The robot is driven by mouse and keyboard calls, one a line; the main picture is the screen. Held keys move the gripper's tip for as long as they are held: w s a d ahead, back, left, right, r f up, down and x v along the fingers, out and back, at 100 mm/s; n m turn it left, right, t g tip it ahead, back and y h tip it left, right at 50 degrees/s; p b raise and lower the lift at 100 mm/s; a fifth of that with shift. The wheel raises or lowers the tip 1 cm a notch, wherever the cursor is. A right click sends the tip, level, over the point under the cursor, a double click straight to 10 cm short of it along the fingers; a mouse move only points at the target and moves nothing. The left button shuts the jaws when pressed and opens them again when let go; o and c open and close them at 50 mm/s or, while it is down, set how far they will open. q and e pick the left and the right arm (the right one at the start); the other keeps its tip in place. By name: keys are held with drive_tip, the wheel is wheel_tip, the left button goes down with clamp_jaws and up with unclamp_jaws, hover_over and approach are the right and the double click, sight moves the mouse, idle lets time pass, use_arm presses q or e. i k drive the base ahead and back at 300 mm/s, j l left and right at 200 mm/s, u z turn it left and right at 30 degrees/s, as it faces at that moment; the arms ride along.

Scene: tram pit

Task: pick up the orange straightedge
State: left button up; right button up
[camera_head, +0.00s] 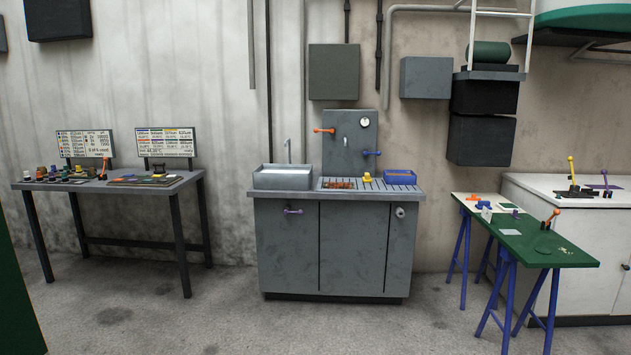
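I cannot make out for sure which thing is the orange straightedge at this distance. A small orange piece (473,197) lies on the pale end of the green-topped table at the right. A flat orange-brown piece (338,184) lies on the slatted top of the grey cabinet in the middle. Small orange bits also show on the table at the left, too small to name. Neither of my grippers is in view.
The grey sink cabinet (336,246) stands against the back wall. A dark table (190,178) with two display boards is at the left. The green-topped table (545,249) on blue trestles is at the right, before a white cabinet (570,280). The floor (215,315) in front is clear.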

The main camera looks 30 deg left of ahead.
sight(326, 184)
drive_tip(key=i+j+u, duration=0.45)
drive_tip(key=i, duration=0.8)
drive_tip(key=i+l+u, duration=0.1)
drive_tip(key=i+u, duration=0.4)
drive_tip(key=i, duration=0.8)
